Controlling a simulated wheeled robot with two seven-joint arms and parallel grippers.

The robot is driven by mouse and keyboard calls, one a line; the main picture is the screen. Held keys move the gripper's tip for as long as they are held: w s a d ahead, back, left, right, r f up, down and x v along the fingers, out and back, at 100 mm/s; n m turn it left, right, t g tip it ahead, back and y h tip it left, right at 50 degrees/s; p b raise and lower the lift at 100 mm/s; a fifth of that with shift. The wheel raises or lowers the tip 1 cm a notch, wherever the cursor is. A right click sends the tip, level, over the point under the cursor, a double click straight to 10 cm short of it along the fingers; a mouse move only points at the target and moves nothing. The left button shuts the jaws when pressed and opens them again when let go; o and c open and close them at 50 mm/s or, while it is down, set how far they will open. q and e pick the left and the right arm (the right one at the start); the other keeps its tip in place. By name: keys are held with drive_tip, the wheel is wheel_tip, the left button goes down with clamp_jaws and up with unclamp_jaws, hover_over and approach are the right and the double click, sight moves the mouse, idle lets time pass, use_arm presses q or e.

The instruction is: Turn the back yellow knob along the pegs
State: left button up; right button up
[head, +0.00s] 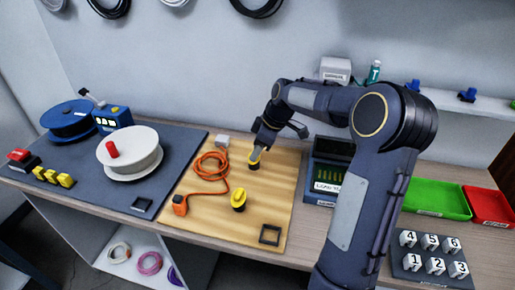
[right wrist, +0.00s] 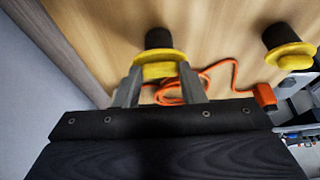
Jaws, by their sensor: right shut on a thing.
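The back yellow knob (head: 251,162) stands on the wooden board (head: 215,230), mostly covered by my right gripper (head: 257,153). In the right wrist view the back knob (right wrist: 158,70) shows a yellow flange on a black part, between the two grey fingers of my right gripper (right wrist: 158,88). The gripper is shut on it. The front yellow knob (head: 239,197) stands nearer on the same board, apart from the gripper; it also shows in the right wrist view (right wrist: 285,50). I cannot make out pegs. My left gripper is not in view.
An orange cable (head: 212,172) lies coiled left of the back knob. A white spool (head: 130,152) and yellow blocks (head: 52,176) sit on a dark mat. An open case (head: 328,170) stands right of the board. Green (head: 438,198) and red (head: 488,205) trays are farther right.

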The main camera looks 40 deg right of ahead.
drive_tip(key=o, duration=1)
drive_tip(key=v, duration=0.7)
drive_tip(key=shift+s+d+r, duration=0.1)
drive_tip(key=shift+r, duration=0.25)
drive_tip(key=s+a+r+m+t, duration=0.1)
drive_tip(key=s+a+r+m, duration=0.25)
drive_tip(key=s+a, duration=0.7)
drive_tip(key=s+a+f+m, duration=0.2)
drive_tip(key=s+a, duration=0.1)
drive_tip(key=s, duration=0.1)
drive_tip(key=s+a+f+m, duration=0.2)
drive_tip(key=s, duration=0.3)
drive_tip(key=s+a+f+m+t+p, duration=0.1)
drive_tip(key=s+a+f+m, duration=0.1)
drive_tip(key=s, duration=0.3)
drive_tip(key=shift+s+a+f+m+y, duration=0.1)
drive_tip(key=shift+a+f+m+y, duration=0.25)
drive_tip(key=shift+a, duration=0.5)
